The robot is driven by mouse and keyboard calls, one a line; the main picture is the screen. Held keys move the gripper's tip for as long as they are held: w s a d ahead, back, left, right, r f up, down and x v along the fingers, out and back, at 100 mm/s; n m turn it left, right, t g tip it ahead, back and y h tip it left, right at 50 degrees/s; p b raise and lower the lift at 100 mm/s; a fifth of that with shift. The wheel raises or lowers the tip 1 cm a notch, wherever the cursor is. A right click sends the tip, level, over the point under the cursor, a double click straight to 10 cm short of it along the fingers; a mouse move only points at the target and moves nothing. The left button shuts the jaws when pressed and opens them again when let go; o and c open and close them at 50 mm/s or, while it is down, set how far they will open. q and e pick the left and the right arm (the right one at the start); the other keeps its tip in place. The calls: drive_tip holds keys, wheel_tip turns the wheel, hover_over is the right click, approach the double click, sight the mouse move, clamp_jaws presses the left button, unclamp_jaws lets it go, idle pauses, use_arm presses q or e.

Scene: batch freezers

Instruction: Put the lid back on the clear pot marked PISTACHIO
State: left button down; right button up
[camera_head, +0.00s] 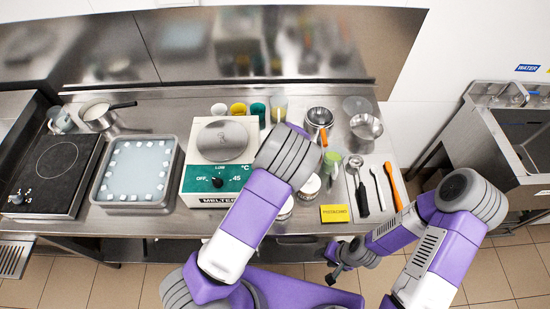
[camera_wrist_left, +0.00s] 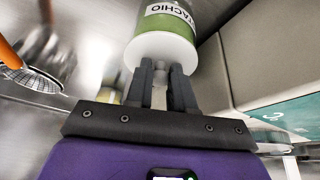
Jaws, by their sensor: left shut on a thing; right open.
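In the left wrist view, a pot (camera_wrist_left: 172,22) with green contents carries a white label on which part of the word PISTACHIO shows. A round white lid (camera_wrist_left: 160,53) lies against the end of the pot facing my gripper. My left gripper (camera_wrist_left: 161,80) is shut on the lid's small knob. I cannot tell whether the lid is fully seated. In the head view my left arm hides the left gripper and covers this area. My right gripper (camera_head: 333,264) is open and empty, in front of the counter's front edge.
A yellow PISTACHIO card (camera_head: 335,213) lies at the counter's front. To its right are a dark-handled tool (camera_head: 361,196) and an orange-handled spatula (camera_head: 393,186). Left of my arm stand the melter (camera_head: 215,182), a tray of white cubes (camera_head: 137,172) and a black hob (camera_head: 52,165).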

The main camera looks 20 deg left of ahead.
use_arm(q)
drive_tip(key=c, duration=0.9)
unclamp_jaws()
drive_tip(key=shift+o, duration=0.5)
drive_tip(key=o, duration=0.4)
drive_tip(key=shift+r, duration=0.1)
drive_tip(key=shift+r+p, duration=2.45)
drive_tip(key=shift+r, duration=1)
